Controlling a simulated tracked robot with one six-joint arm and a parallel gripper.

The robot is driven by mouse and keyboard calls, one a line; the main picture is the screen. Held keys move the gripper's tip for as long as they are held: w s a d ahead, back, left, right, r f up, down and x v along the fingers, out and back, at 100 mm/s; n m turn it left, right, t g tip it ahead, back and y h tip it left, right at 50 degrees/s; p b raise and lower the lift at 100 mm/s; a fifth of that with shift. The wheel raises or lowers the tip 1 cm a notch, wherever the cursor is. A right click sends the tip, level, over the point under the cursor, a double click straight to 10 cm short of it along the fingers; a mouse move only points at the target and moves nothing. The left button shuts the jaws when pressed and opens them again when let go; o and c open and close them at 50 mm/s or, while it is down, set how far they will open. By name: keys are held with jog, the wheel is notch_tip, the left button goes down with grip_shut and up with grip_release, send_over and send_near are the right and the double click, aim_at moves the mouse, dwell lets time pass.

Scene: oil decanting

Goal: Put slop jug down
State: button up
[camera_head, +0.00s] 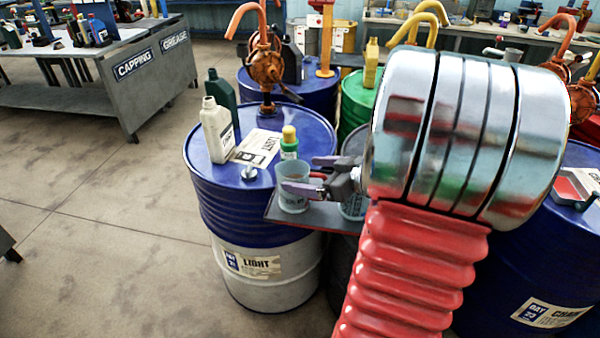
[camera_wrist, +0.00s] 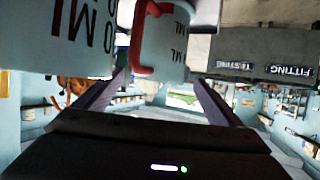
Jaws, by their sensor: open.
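A pale translucent jug (camera_head: 292,199) stands upright on a small dark shelf (camera_head: 277,211) at the drum's side. I take it as the slop jug; its lettering is too small to read. My gripper (camera_head: 311,176) is open, with its fingers either side of the jug's red handle. In the wrist view, my gripper (camera_wrist: 160,77) spreads below the jug with the red handle (camera_wrist: 148,35), which appears upside down with ML marks. I cannot tell whether a finger touches it.
A second pale jug (camera_head: 353,207) stands close on the right, partly behind my arm. A blue drum (camera_head: 210,180) behind holds a cream bottle (camera_head: 215,130), a dark green bottle (camera_head: 222,92) and a yellow-capped bottle (camera_head: 289,143). Open floor (camera_head: 110,240) lies to the left.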

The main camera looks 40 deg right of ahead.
jog(key=v, duration=0.7)
jog(key=shift+s, duration=0.2)
jog(key=shift+r, duration=0.1)
dwell(0.5)
